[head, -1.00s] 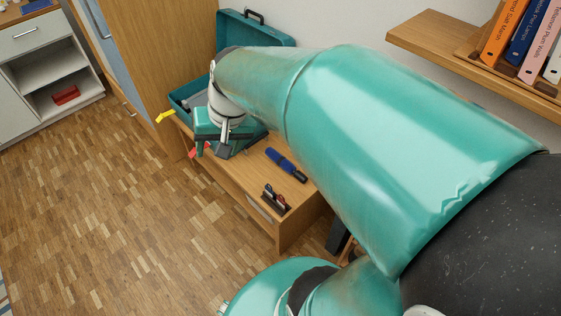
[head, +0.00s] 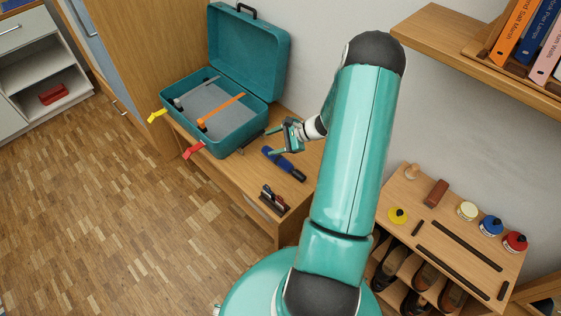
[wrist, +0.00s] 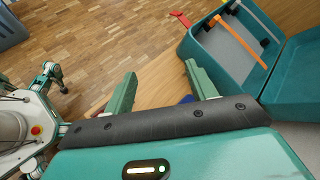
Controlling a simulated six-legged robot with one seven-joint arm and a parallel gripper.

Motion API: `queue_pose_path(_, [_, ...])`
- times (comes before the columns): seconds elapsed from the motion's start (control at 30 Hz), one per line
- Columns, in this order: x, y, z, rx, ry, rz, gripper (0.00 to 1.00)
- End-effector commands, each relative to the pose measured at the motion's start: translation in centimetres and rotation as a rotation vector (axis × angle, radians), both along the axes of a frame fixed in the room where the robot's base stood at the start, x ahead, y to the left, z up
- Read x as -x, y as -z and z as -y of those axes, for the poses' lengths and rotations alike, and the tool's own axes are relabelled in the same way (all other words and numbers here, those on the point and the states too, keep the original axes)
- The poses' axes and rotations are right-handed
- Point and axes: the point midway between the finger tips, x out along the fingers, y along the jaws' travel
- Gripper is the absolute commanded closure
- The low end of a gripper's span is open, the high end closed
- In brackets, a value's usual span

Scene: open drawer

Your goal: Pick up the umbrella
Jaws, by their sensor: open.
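A folded blue umbrella (head: 283,163) with a dark end lies on the wooden cabinet top, right of the teal case. In the wrist view only a small blue patch (wrist: 186,99) shows, beside the right finger and mostly hidden by my gripper. My gripper (head: 274,141) is open and empty. It is close to the umbrella, seemingly above its far end, with the fingers pointing left toward the case. In the wrist view my gripper's two fingers (wrist: 160,72) are wide apart. I cannot tell the exact height gap.
The open teal case (head: 215,128) stands left of my gripper, its lid raised, with an orange strip inside. A dark holder (head: 273,199) stands near the cabinet's front edge. A shoe rack (head: 440,238) with jars is at right, below a bookshelf (head: 440,40).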

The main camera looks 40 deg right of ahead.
Motion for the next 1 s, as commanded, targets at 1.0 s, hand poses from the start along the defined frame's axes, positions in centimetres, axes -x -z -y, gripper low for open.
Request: queue_pose_path(1.0, [6.5, 24.7, 10.5, -0.520, 0.852, 0.007, 0.43])
